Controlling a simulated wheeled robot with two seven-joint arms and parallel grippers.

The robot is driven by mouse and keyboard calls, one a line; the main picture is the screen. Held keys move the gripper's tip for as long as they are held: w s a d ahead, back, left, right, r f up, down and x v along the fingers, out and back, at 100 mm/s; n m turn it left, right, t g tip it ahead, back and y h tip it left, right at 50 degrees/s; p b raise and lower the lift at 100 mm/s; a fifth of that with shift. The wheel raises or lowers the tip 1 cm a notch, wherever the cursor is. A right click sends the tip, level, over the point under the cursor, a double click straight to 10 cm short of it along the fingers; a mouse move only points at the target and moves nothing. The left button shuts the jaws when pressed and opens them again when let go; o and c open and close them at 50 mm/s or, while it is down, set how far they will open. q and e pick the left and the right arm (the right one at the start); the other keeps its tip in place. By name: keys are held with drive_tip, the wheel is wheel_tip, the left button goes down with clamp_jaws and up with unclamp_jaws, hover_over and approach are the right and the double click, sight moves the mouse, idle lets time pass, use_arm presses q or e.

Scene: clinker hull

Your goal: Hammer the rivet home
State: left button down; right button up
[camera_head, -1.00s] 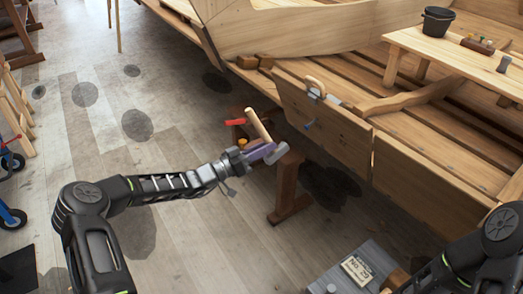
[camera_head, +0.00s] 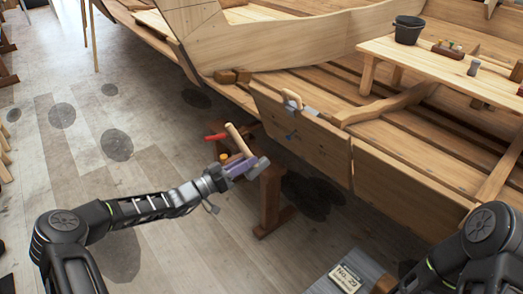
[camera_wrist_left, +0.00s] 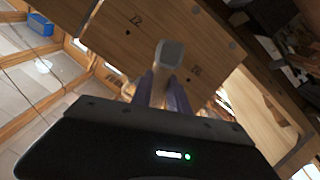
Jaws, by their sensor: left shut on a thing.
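My left gripper (camera_head: 240,168) is shut on a hammer, its purple fingers gripping near the head. The hammer has a pale wooden handle (camera_head: 238,139) pointing up and a grey metal head (camera_head: 259,166). In the left wrist view the head (camera_wrist_left: 169,53) shows between the purple fingers (camera_wrist_left: 161,88), in front of the wooden hull planks. The hull's side plank (camera_head: 315,130) stands to the right of the hammer, apart from it. My right gripper is out of view.
A wooden trestle (camera_head: 270,190) stands below the hammer, with a red-handled thing (camera_head: 215,137) at its top. A clamp with a wooden handle (camera_head: 292,98) grips the plank's top edge. A grey box (camera_head: 372,270) with a "No. 29" card stands lower right.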

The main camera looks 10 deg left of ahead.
use_arm(q)
drive_tip(key=shift+a+r, duration=0.1)
drive_tip(key=shift+r, duration=0.15)
idle(0.5)
